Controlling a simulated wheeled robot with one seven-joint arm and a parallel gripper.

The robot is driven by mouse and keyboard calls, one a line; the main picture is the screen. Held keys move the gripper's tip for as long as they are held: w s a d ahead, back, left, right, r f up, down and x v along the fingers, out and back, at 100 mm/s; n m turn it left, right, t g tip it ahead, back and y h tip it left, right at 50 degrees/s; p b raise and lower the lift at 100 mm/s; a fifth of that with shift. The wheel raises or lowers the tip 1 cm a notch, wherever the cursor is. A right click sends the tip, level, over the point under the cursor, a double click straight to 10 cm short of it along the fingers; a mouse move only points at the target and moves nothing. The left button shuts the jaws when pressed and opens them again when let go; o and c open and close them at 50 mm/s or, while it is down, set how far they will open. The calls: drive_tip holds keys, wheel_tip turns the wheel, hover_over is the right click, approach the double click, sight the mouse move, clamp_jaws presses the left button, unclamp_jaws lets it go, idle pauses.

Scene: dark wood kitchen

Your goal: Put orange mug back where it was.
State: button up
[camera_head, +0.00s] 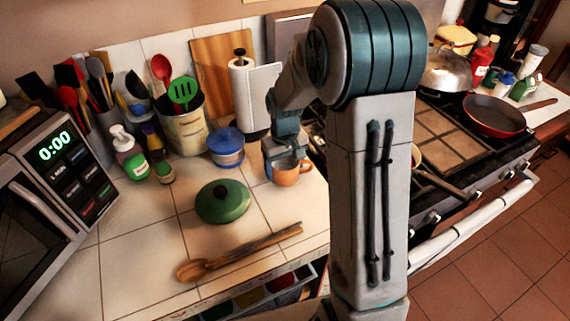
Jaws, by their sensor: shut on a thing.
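The orange mug (288,174) is at the right part of the tiled counter, just left of my arm column. My gripper (279,160) points down at the mug from above and is shut on it, at its rim or wall. The mug looks upright, with its handle toward the right. I cannot tell whether its base touches the counter. The far finger and part of the mug's left side are hidden by the gripper.
A microwave (50,190) is at left, the stove (440,150) at right. Bare tiles lie around the lid.

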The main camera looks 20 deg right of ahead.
drive_tip(key=o, duration=1.1)
drive_tip(key=shift+r, duration=0.1)
wheel_tip(320, 180, up, 11)
drive_tip(key=shift+s+r+m+t, duration=0.4)
drive_tip(key=shift+s+r+t, duration=0.05)
drive_tip(key=shift+s, duration=3.05)
drive_tip(key=shift+s+r+m+t, duration=0.4)
drive_tip(key=shift+s+t, duration=0.1)
drive_tip(key=shift+s, duration=3)
drive_tip(key=shift+s+r+m+t, duration=0.4)
drive_tip(key=shift+s+r+t, duration=0.05)
drive_tip(key=shift+s, duration=3.05)
